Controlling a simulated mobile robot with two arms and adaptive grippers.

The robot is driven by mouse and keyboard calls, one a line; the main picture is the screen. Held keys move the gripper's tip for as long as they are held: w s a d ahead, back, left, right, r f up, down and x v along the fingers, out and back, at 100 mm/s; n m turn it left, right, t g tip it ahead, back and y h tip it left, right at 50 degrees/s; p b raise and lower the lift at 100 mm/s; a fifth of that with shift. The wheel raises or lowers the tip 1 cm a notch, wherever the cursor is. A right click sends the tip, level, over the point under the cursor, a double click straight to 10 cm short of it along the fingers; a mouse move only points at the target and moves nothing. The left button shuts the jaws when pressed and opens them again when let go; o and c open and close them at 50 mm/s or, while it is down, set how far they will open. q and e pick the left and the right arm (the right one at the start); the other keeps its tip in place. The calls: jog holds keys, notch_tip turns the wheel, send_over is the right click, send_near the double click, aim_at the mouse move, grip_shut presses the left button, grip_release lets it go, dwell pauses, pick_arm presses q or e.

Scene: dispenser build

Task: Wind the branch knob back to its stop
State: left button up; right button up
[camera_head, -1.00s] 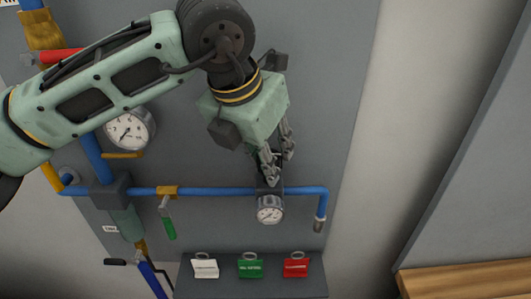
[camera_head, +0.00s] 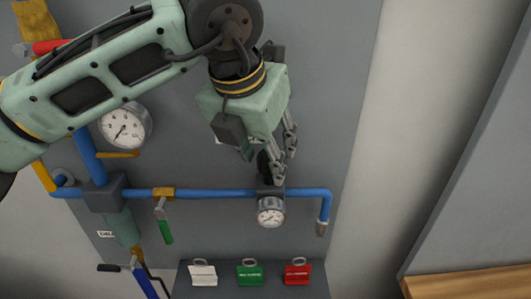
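The branch knob (camera_head: 263,166) is a dark round knob above the small gauge on the blue branch pipe (camera_head: 225,193). It is partly hidden behind my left gripper (camera_head: 285,169). The gripper points down from upper left, its two grey fingers apart. The near finger overlaps the knob's right side; whether it touches the knob I cannot tell. The small branch gauge (camera_head: 271,213) sits just below the knob, its dial facing out. My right gripper is not in view.
A larger gauge (camera_head: 125,126) hangs at left. A green-handled valve (camera_head: 165,225) is on the pipe. White (camera_head: 203,275), green (camera_head: 250,274) and red (camera_head: 297,273) tags stand on the ledge below. A pipe outlet (camera_head: 321,228) hangs at right.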

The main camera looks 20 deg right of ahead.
pick_arm(q)
jog(key=shift+s+r, duration=0.1)
jog(key=shift+s, duration=0.05)
jog(key=v, duration=1.1)
jog(key=shift+a+r, duration=0.15)
jog(key=shift+r, duration=0.25)
